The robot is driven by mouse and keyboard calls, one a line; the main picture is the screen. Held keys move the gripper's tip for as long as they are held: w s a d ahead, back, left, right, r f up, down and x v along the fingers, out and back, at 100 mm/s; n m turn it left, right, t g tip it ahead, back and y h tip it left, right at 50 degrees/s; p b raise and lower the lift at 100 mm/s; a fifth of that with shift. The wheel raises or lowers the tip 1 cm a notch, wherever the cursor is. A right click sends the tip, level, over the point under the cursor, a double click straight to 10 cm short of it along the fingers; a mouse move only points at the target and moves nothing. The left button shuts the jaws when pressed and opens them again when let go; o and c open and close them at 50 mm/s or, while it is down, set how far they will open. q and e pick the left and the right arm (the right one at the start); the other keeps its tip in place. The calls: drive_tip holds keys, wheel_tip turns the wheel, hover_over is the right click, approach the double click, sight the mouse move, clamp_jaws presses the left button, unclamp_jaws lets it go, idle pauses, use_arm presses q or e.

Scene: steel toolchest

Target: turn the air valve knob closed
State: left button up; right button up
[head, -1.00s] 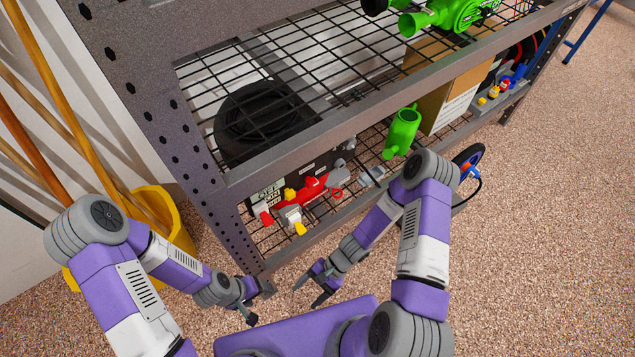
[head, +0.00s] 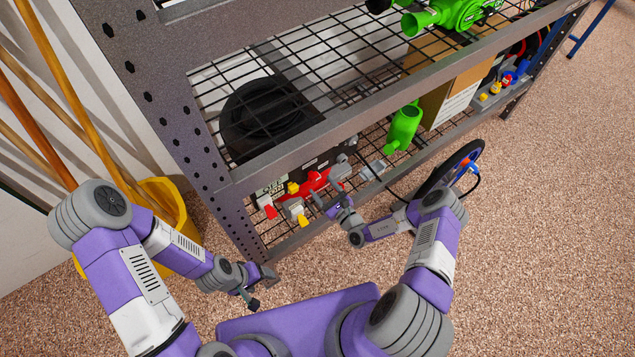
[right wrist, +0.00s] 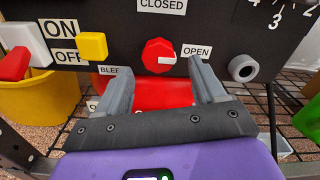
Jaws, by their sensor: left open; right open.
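The red air valve knob (right wrist: 159,55) sits on a black panel (right wrist: 120,32) in the right wrist view. Its white mark points right, towards the OPEN label (right wrist: 196,51); a CLOSED label (right wrist: 162,5) is above it. My right gripper (right wrist: 158,72) is open, with one finger to each side of the knob in the picture; contact cannot be told. In the head view my right gripper (head: 326,203) reaches to the shelf's lower level in front of the panel. I cannot make out the knob there. My left gripper (head: 249,299) is open and empty, low before the shelf's left post.
A yellow switch (right wrist: 92,45) and a white-and-red lever (right wrist: 22,45) are left of the knob; a grey round fitting (right wrist: 243,68) is right. The steel shelf edge (head: 350,205) runs below.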

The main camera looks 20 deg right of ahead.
sight(317, 179)
drive_tip(key=shift+b+x, duration=0.4)
drive_tip(key=shift+x, duration=1.4)
drive_tip(key=c, duration=1.1)
drive_tip(key=shift+o, duration=0.2)
drive_tip(key=shift+r+n+p, duration=0.15)
drive_tip(key=shift+n+p, duration=1.75)
drive_tip(key=n+p, duration=0.3)
drive_tip(key=n, duration=0.1)
drive_tip(key=shift+n, duration=0.3)
drive_tip(key=n+p, duration=0.3)
drive_tip(key=n, duration=0.2)
drive_tip(key=shift+d, duration=0.1)
drive_tip(key=shift+n+p, duration=1.3)
drive_tip(key=shift+n, duration=0.9)
